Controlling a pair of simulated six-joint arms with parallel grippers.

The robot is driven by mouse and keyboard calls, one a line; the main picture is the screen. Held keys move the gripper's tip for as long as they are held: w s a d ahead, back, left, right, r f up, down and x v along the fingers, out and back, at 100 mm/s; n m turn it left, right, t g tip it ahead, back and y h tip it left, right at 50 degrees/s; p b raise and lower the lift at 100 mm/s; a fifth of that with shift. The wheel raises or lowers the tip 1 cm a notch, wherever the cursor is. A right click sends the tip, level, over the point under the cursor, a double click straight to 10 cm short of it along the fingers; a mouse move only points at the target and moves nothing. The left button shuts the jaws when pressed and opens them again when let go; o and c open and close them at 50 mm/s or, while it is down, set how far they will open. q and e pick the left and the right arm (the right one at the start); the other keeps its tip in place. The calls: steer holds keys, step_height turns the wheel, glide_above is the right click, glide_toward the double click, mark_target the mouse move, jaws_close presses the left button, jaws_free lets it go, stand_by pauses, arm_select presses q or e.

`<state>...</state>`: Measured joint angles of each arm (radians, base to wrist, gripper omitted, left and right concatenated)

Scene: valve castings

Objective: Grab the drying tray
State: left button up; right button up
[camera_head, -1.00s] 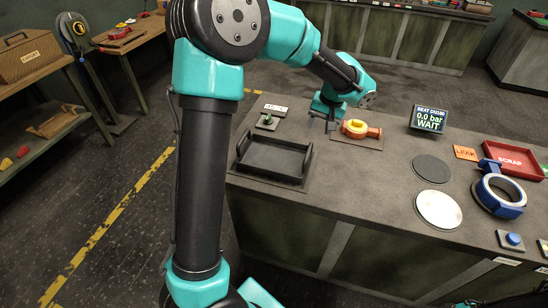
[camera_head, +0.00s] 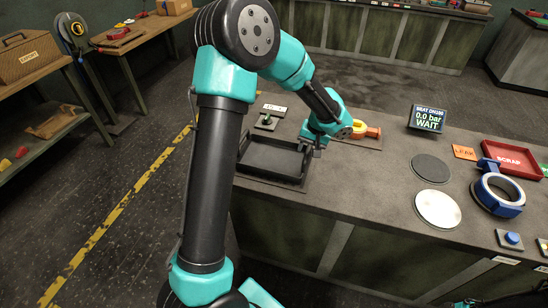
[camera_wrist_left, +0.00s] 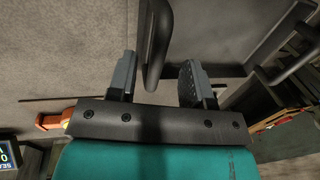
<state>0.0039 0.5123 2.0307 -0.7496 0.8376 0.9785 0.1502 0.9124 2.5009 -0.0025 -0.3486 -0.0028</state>
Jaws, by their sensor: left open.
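The drying tray (camera_head: 272,158) is a dark, empty, shallow tray with raised sides on the left part of the bench. My left gripper (camera_head: 317,152) is over the tray's right end, pointing down. In the left wrist view, the left gripper (camera_wrist_left: 157,72) is open, its two fingers apart. The tray's dark handle bar (camera_wrist_left: 155,38) shows between the fingers, with visible space on both sides. Whether the fingers reach down past the bar is hard to tell. My right gripper is not in view.
An orange casting with a yellow top (camera_head: 362,129) stands just right of the gripper. A small green-topped item (camera_head: 267,121) is behind the tray. A display (camera_head: 427,118), two round discs, a blue clamp ring (camera_head: 499,194) and a red scrap tray (camera_head: 512,158) lie farther right.

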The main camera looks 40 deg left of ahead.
arm_select(q)
steer(key=shift+a+f, duration=0.25)
steer(key=shift+f, duration=1.05)
steer(key=shift+a+f, duration=0.2)
steer(key=shift+f, duration=1.05)
steer(key=shift+c, duration=0.4)
jaws_close()
